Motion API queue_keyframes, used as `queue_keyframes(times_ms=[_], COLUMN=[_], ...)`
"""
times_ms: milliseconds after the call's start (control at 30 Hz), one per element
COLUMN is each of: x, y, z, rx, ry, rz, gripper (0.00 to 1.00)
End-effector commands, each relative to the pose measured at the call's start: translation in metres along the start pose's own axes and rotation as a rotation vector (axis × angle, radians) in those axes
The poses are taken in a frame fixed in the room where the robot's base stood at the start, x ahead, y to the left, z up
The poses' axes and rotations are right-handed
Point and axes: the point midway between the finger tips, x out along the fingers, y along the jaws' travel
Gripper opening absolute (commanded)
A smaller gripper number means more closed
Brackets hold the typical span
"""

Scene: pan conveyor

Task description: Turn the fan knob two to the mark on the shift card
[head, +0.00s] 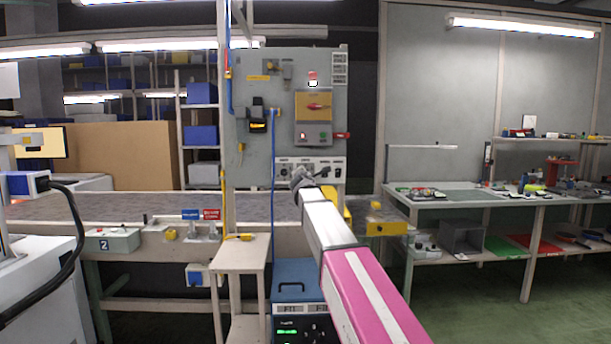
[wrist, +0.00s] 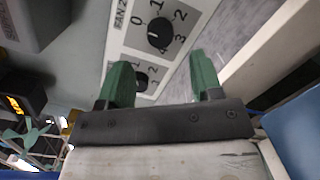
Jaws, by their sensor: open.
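The fan knob two (wrist: 160,36) is a round black knob with a short white line on a pale panel. My gripper (wrist: 158,84) has two green fingers, open and empty. The knob appears beyond the fingertips, apart from them. In the head view my gripper (head: 299,178) is at the pale knob panel (head: 325,163) on the grey cabinet, and my arm hides part of that panel. I cannot make out the shift card for sure.
A second black knob (wrist: 141,78) shows between my fingers. The grey cabinet (head: 260,85) carries a red-and-yellow switch (head: 318,106) above the knob panel. The conveyor (head: 120,207) runs in front. A small stand (head: 240,253) and a blue-topped box (head: 297,275) stand below.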

Motion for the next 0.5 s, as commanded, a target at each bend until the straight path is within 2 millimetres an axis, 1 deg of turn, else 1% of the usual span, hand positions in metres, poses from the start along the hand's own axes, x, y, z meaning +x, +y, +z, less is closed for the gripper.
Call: queue_keyframes(times_ms=[33, 200, 333, 500], x=[0.015, 0.042, 0.053, 0.055], y=[0.001, 0.001, 0.000, 0.000], z=[0.000, -0.001, -0.001, -0.001], rx=[0.000, 0.001, 0.001, 0.001], ry=[0.000, 0.000, 0.001, 0.001], rz=[-0.001, -0.002, -0.001, 0.000], gripper=[0.59, 0.59, 0.59, 0.59])
